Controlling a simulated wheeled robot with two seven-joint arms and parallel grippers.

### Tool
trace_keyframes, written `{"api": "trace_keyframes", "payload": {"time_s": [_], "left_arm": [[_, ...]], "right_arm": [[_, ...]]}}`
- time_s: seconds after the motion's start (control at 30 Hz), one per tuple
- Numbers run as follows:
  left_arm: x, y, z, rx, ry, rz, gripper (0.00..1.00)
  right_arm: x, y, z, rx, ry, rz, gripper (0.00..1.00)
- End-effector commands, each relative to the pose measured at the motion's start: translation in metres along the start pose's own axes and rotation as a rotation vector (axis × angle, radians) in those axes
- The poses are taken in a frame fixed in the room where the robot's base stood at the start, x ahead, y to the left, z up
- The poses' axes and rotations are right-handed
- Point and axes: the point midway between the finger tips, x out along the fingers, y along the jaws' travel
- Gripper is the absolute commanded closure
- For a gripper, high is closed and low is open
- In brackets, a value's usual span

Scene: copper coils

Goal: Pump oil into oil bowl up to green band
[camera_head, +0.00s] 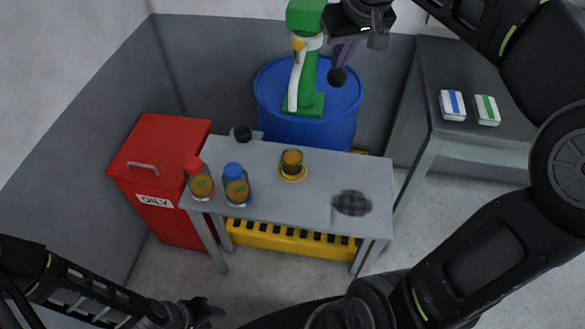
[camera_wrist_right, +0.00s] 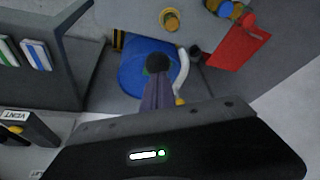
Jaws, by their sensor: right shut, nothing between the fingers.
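A green pump (camera_head: 309,86) with a white spout (camera_head: 294,82) stands on a blue drum (camera_head: 341,107). A black ball knob (camera_head: 337,76) is at its right; it also shows in the right wrist view (camera_wrist_right: 158,63). My right gripper (camera_head: 341,66) is shut and empty, its fingertips pointing down at the knob; I cannot tell whether they touch it. An amber cup-like vessel (camera_head: 292,160), perhaps the oil bowl, stands in a yellow ring on the grey table. No green band is distinguishable on it. My left gripper (camera_head: 203,312) is low at the bottom edge; its jaw opening is unclear.
A red OILY bin (camera_head: 160,160) stands left. A right-hand table (camera_head: 475,135) holds two small packs.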

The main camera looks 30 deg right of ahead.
Motion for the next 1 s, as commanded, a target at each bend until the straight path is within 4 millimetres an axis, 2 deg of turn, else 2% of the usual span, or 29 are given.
{"api": "trace_keyframes", "payload": {"time_s": [1.0], "left_arm": [[-0.088,0.032,0.003,-0.006,-0.012,-0.008,0.64]], "right_arm": [[-0.094,0.005,-0.05,0.0,-0.002,0.0,1.0]]}}
